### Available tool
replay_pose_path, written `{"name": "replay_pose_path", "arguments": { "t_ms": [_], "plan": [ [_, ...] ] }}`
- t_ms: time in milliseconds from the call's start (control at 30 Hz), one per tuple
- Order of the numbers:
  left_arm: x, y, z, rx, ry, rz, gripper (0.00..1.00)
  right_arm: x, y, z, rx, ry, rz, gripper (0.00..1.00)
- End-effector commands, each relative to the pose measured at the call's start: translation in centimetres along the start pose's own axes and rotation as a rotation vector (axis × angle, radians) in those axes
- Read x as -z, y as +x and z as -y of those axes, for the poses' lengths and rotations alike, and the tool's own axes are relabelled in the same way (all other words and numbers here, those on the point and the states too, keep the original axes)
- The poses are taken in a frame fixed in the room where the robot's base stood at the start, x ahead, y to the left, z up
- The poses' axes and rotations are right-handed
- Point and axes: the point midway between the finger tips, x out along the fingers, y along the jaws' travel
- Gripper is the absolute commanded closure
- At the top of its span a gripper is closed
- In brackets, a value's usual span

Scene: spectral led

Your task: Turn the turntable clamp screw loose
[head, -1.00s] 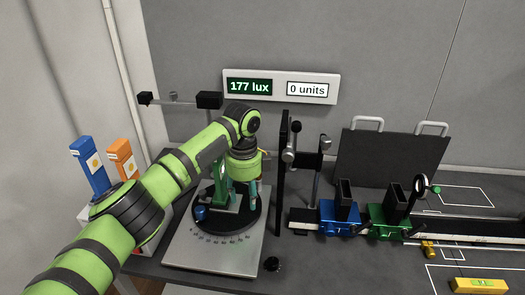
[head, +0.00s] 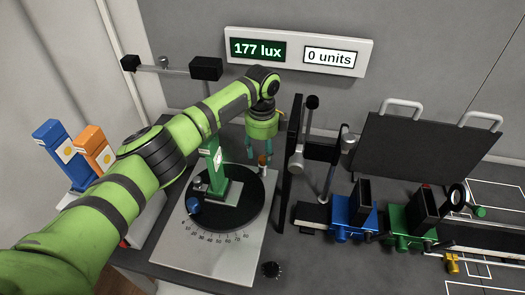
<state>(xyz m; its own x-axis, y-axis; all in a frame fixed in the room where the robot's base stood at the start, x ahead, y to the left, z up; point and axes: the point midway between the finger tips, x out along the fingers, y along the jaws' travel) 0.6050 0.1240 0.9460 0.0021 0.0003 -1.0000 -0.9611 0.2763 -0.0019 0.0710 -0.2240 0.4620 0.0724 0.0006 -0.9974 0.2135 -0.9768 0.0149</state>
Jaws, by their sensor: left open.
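The turntable (head: 235,211) is a black disc on a grey metal plate (head: 203,258) with a degree scale along its front edge. A blue knob (head: 193,206) sits at the disc's left front; I cannot tell for certain whether it is the clamp screw. A green post (head: 211,170) with a white label stands on the disc. My left gripper (head: 258,155) points down, open, over the disc's back right, away from the blue knob. My right gripper is not in view.
A tall black panel (head: 289,165) stands right of the turntable. Blue (head: 352,217) and green (head: 408,226) carriages sit on a rail farther right.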

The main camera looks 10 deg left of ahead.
Motion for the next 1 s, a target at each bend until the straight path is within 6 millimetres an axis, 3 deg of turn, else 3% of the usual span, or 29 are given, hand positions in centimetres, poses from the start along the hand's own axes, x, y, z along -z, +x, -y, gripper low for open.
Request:
{"name": "replay_pose_path", "arguments": {
  "t_ms": [200,467,600,1000],
  "plan": [
    [0.0,1.9,0.0,0.0,0.0,0.0,0.52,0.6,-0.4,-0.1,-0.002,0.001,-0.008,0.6],
    [0.0,2.1,0.0,0.0,0.001,0.0,0.52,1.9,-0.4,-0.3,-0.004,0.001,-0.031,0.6],
    [0.0,2.0,0.0,0.0,0.0,0.0,1.0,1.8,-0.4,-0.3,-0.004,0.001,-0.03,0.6],
    [-0.1,2.0,0.0,-0.001,-0.031,0.001,1.0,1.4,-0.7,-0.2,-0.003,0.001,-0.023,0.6]
  ]
}}
